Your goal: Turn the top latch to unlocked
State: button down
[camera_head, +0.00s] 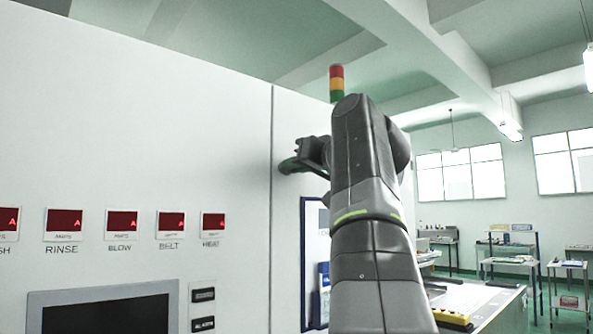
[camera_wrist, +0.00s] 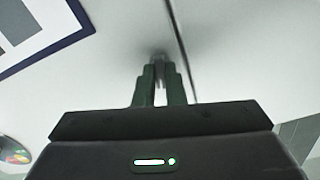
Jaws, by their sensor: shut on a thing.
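The top latch (camera_head: 287,167) is a small dark part on the white cabinet face, just right of the vertical panel seam. My gripper (camera_head: 303,160) reaches it from the right and is shut on it. In the wrist view, the two fingers of my gripper (camera_wrist: 160,85) point at the white panel and close around the latch (camera_wrist: 159,58), which is blurred and mostly hidden between them. I cannot tell the latch's angle or whether it is locked.
The white cabinet (camera_head: 150,130) carries red displays (camera_head: 120,222) and a dark screen (camera_head: 105,312). A blue-framed notice (camera_head: 314,240) hangs below the latch. A signal light (camera_head: 337,82) shows above my arm. Tables (camera_head: 510,261) stand at the right, with open floor between.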

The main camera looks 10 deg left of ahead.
jog(key=shift+f+n+b, duration=0.1)
jog(key=shift+n+b, duration=0.25)
jog(key=shift+n, duration=1.25)
jog(key=c, duration=1.5)
grip_release()
jog(key=shift+d, duration=0.1)
jog(key=b+v, duration=0.2)
jog(key=v, duration=1.1)
jog(key=shift+s+d+b, duration=0.2)
jog(key=shift+b, duration=0.2)
jog(key=shift+a, duration=0.1)
jog(key=p+x, duration=0.2)
jog(key=x, duration=1.1)
jog(key=shift+p, duration=0.3)
